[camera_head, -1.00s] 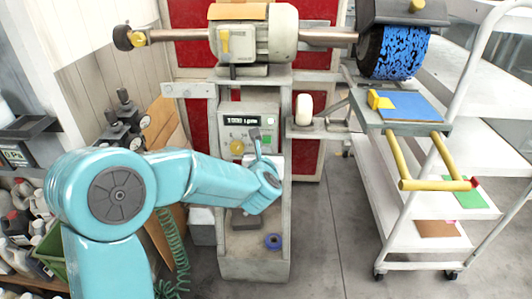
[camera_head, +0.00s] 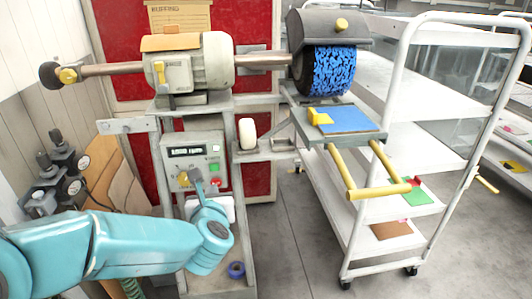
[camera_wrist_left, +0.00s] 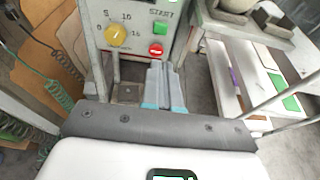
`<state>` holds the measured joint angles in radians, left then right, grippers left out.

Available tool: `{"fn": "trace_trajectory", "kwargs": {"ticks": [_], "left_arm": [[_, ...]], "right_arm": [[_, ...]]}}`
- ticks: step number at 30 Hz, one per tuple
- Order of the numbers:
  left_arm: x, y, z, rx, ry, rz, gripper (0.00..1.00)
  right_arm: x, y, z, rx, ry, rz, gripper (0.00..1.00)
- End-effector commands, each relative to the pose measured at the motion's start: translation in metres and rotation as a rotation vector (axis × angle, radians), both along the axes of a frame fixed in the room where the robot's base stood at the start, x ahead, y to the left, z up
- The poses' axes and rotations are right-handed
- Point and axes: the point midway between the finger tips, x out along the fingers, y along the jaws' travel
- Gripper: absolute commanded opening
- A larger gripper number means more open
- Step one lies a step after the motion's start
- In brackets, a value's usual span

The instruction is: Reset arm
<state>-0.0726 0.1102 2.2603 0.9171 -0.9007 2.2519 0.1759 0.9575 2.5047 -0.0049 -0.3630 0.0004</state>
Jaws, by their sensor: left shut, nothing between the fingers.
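My left arm comes in from the left in the head view. Its gripper (camera_head: 197,178) is shut and empty in front of the control panel (camera_head: 192,165) of the buffing machine. In the left wrist view the shut gripper (camera_wrist_left: 160,72) points at the lower part of the panel, below a red button (camera_wrist_left: 156,49) and a green START button (camera_wrist_left: 160,27). A yellow knob (camera_wrist_left: 117,35) is left of the buttons. I cannot tell whether the fingertips touch the panel. My right gripper is not in view.
The machine's motor (camera_head: 205,60) and blue brush (camera_head: 333,70) are above. A shelf with a blue pad (camera_head: 344,119) and yellow bars (camera_head: 375,192) juts out right of the panel. A white trolley (camera_head: 405,150) stands at the right. Grey floor (camera_head: 300,250) is clear between.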

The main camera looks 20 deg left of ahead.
Motion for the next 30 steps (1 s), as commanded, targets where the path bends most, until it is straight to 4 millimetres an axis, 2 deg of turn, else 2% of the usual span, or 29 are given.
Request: {"fn": "trace_trajectory", "kwargs": {"ticks": [3,5,6,8,11,12,14,15,17,18,19,22,24,27,30], "left_arm": [[0.000,0.001,0.002,0.000,0.001,0.003,0.00],[0.000,0.004,0.003,0.001,0.020,0.009,0.00],[0.002,0.005,-0.005,0.003,0.060,0.012,0.00],[0.003,0.004,-0.029,0.006,0.149,0.008,0.00],[-0.005,-0.014,-0.093,0.053,0.368,-0.104,0.00],[-0.014,-0.029,-0.123,0.114,0.492,-0.220,0.00],[-0.034,-0.053,-0.166,0.233,0.671,-0.439,0.00],[-0.051,-0.070,-0.191,0.322,0.778,-0.612,0.00],[-0.081,-0.097,-0.223,0.466,0.909,-0.901,0.00],[-0.102,-0.114,-0.240,0.566,0.962,-1.099,0.00],[-0.117,-0.126,-0.250,0.641,0.986,-1.248,0.00],[-0.165,-0.160,-0.273,0.905,0.964,-1.722,0.00],[-0.192,-0.179,-0.282,1.108,0.860,-2.020,0.00],[-0.213,-0.194,-0.282,1.410,0.641,-2.322,0.00],[-0.224,-0.200,-0.280,1.654,0.431,-2.497,0.00]], "right_arm": [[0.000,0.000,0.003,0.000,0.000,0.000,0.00],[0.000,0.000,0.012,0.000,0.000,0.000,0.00],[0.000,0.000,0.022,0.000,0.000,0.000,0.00],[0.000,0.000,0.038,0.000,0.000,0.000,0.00],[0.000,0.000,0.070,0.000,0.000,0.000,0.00],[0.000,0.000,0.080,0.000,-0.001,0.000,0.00],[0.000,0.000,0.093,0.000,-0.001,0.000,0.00],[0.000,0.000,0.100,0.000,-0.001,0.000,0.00],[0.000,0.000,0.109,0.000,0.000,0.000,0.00],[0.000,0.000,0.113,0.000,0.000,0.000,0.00],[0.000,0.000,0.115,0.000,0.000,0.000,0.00],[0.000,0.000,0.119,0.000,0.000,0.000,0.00],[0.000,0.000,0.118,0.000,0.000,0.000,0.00],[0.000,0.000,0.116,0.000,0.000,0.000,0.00],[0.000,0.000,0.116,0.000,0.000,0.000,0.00]]}}
